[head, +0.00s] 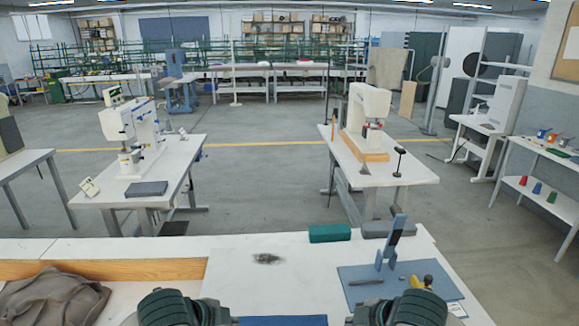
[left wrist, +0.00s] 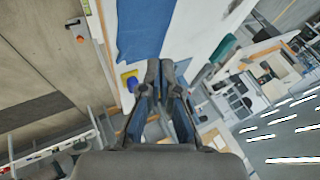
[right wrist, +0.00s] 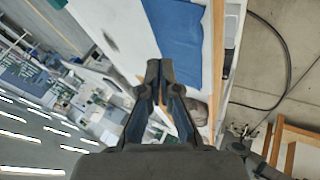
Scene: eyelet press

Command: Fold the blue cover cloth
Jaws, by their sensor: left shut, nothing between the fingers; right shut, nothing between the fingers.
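The blue cover cloth (head: 284,321) lies on the white tabletop at the bottom middle of the head view, mostly cut off by the frame. It also shows in the left wrist view (left wrist: 146,30) and the right wrist view (right wrist: 178,38). Its full outline and any fold in it are hidden. My left gripper (left wrist: 160,64) is shut and empty, its tips just past the cloth's visible edge in its wrist view. My right gripper (right wrist: 160,66) is shut and empty, its tips overlapping the cloth's edge in its view. I cannot tell whether either touches it.
A green block (head: 330,233) lies at the table's back edge. A blue mat (head: 350,294) with small tools and an upright blue-grey press (head: 393,238) is at the right. A crumpled grey-brown cloth (head: 50,300) lies at the far left.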

